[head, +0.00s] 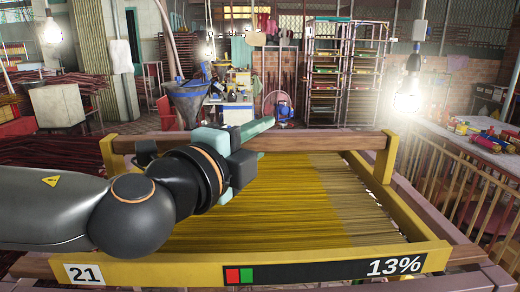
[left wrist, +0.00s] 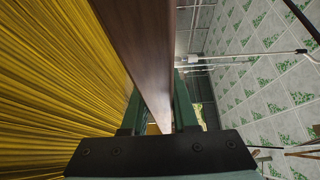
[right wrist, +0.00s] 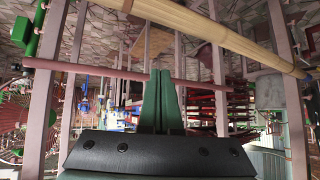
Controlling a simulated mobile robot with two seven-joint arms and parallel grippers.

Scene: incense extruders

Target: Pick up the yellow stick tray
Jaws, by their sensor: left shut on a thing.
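The yellow stick tray (head: 180,272) lies in front of me in the head view, filled with thin yellow-brown sticks (head: 290,205). Its near side bears the number 21, red and green squares and 13%. A brown wooden bar (head: 335,141) runs along its far side. My left gripper (head: 258,138) reaches over the tray and is shut on this bar. In the left wrist view the bar (left wrist: 150,60) passes between the green fingers, with sticks to the left. My right gripper (right wrist: 163,100) is out of the head view; its fingers are together and hold nothing visible.
Pinkish rails (head: 495,270) run around the tray. A table with colourful items (head: 490,135) stands at the right behind a railing. A grey funnel machine (head: 187,95), a blue fan (head: 281,110) and a tall rack (head: 335,75) stand beyond. In the right wrist view, a pink bar (right wrist: 95,68) crosses near the fingers.

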